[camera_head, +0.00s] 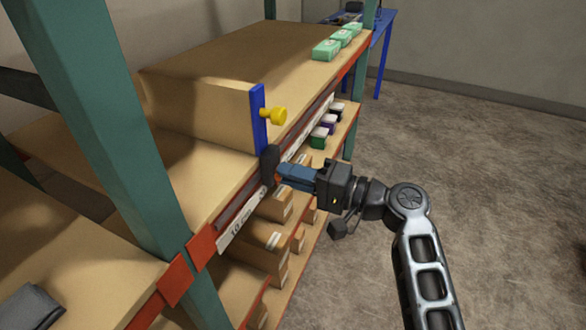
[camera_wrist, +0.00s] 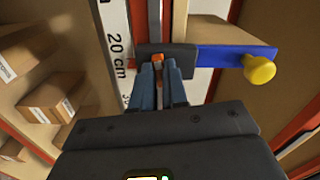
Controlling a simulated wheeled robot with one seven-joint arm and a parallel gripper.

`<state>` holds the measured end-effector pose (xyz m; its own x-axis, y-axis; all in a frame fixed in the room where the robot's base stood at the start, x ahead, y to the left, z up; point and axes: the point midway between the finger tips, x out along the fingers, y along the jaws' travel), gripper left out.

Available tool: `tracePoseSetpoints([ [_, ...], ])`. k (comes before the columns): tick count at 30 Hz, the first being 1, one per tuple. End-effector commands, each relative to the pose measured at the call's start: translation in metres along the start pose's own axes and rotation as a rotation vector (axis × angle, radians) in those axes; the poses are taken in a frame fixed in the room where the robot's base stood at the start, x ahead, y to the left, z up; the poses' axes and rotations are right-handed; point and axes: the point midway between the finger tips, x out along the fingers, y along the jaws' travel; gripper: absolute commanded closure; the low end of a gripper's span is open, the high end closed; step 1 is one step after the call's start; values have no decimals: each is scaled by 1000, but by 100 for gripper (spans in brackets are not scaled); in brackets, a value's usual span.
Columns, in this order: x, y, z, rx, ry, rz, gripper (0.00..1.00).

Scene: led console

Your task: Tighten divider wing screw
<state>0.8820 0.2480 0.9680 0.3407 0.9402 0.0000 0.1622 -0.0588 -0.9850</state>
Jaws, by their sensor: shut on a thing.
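A tan divider panel (camera_head: 200,108) stands upright across the shelf. Its front end carries a blue bracket (camera_head: 259,120) with a yellow knob (camera_head: 278,116). Below it, a dark clamp block (camera_head: 268,166) sits at the shelf's front edge; it also shows in the wrist view (camera_wrist: 183,60). A small orange wing screw (camera_wrist: 157,58) sits at the dark block, mostly hidden by my fingertips. My gripper (camera_head: 283,175) points at the block from the front, with its blue fingers closed on the orange screw. The bracket (camera_wrist: 220,58) and the knob (camera_wrist: 259,69) are right of the fingers in the wrist view.
A label strip (camera_wrist: 117,42) marked "20 cm" runs along the shelf edge. Brown boxes (camera_head: 262,243) fill the lower shelf. Green boxes (camera_head: 327,49) stand at the upper shelf's far end. A teal upright (camera_head: 115,130) stands at left. The floor (camera_head: 490,170) at right is clear.

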Motion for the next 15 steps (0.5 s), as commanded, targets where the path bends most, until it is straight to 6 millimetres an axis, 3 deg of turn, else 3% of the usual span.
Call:
tracePoseSetpoints([
  [15, -2, 1, -1, 185, 3, 2, 100],
])
